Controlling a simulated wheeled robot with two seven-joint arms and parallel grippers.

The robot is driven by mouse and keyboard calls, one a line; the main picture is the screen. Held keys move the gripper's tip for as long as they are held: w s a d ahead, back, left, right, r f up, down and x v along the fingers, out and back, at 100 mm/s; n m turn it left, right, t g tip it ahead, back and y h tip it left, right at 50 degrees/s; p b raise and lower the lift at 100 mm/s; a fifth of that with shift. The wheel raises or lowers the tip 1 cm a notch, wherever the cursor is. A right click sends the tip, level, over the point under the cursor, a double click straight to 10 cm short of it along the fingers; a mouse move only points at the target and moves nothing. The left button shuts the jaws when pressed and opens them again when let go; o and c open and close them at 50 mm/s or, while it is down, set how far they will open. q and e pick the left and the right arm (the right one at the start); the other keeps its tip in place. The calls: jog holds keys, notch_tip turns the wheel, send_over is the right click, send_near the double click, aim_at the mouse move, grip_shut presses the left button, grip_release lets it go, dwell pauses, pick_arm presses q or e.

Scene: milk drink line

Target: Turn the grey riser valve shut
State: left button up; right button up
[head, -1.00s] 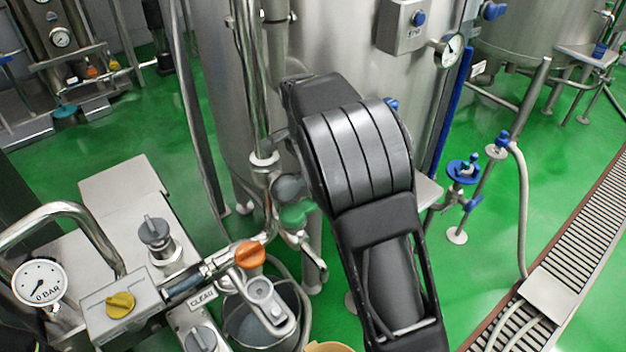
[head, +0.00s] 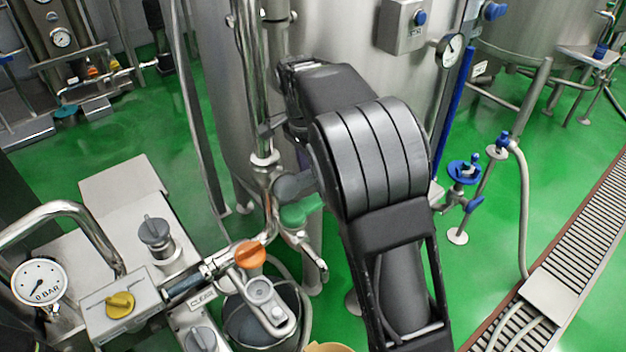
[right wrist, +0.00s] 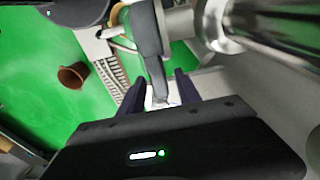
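The grey riser valve (head: 293,187) sits on the steel riser pipe (head: 264,140), just above a green handle (head: 298,211). Its grey lever runs right and is partly hidden behind my right arm. In the right wrist view the grey lever (right wrist: 150,50) reaches from a hub beside the pipe down between the fingers of my right gripper (right wrist: 160,88). The fingers stand apart on either side of the lever, with a gap visible; contact cannot be seen. In the head view the fingers are mostly hidden behind my arm. My left gripper is not in view.
A large steel tank (head: 222,100) stands behind the riser. An orange handle (head: 250,254), a yellow knob (head: 120,304) and a pressure gauge (head: 39,281) are at lower left. A bucket (head: 262,325) stands below. Green floor is open at right, beside a drain grate (head: 590,235).

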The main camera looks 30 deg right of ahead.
jog(key=r, duration=0.4)
jog(key=shift+a+r, duration=0.1)
jog(key=shift+a, duration=0.15)
